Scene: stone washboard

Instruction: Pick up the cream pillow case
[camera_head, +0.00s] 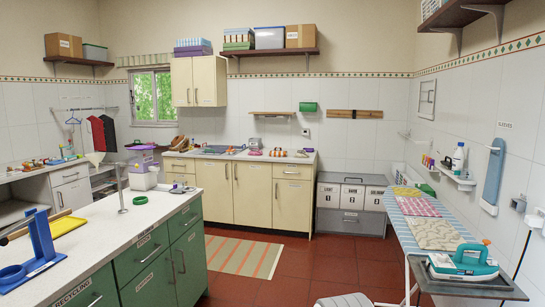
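A cream cloth with a faint speckled pattern (433,233), which looks like the cream pillow case, lies flat on the ironing board (397,224) at the right. It is between a pink patterned cloth (418,207) and the teal and white iron (464,263), which stands on the board's near end. A yellow cloth (407,191) lies farther back on the board. My gripper is not seen in this view.
A green cabinet with a white top (105,222) stands at the left, with a blue stand (42,240) on it. Cream cabinets (252,193) and a grey bin unit (350,222) line the back wall. Red tiled floor (318,265) is open between. A pale rounded object (345,300) shows at the bottom edge.

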